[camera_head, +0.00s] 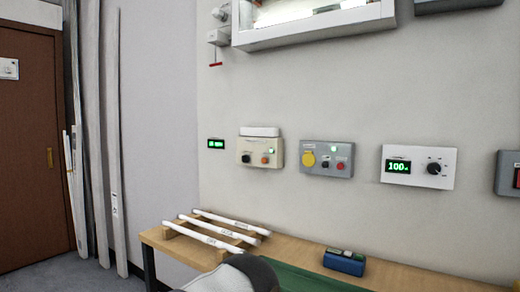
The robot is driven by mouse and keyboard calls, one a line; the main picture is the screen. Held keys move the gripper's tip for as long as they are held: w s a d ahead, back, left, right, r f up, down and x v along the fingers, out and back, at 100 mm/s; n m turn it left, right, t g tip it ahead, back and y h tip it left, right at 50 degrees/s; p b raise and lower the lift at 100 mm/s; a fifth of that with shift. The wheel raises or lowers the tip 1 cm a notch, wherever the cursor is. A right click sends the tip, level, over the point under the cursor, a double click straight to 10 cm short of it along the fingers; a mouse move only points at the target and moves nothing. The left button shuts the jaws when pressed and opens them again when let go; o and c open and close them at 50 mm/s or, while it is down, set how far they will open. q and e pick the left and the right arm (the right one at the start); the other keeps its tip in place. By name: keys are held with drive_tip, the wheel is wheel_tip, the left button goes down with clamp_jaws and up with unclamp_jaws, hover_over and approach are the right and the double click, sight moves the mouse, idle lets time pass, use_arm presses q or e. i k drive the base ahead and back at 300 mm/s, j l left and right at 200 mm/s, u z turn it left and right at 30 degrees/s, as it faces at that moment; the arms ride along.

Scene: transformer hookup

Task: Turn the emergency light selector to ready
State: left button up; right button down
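A beige box (259,152) with a white bar-shaped lamp (260,132) on top is mounted on the wall; it looks like the emergency light unit. A black knob (246,158) sits at the lower left of its face. An orange button (265,160) is to the knob's right, and a green light (271,150) is lit above it. The knob's pointer direction and the labels are too small to read. A white and dark part of my arm shows at the bottom middle, well below the box. Neither gripper is in view.
A grey box (326,158) with a yellow round part and a white dial panel (418,166) reading 100 hang to the right. Below, a wooden bench (400,278) holds a rack with white tubes (210,236) and a blue device (344,262). The wall before the beige box is clear.

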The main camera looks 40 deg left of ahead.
sight(245, 159)
drive_tip(key=u, duration=1.3)
drive_tip(key=i+j+z, duration=0.2)
drive_tip(key=j+z, duration=0.15)
drive_tip(key=j, duration=0.2)
drive_tip(key=i+j+z, duration=0.2)
drive_tip(key=k+j, duration=0.05)
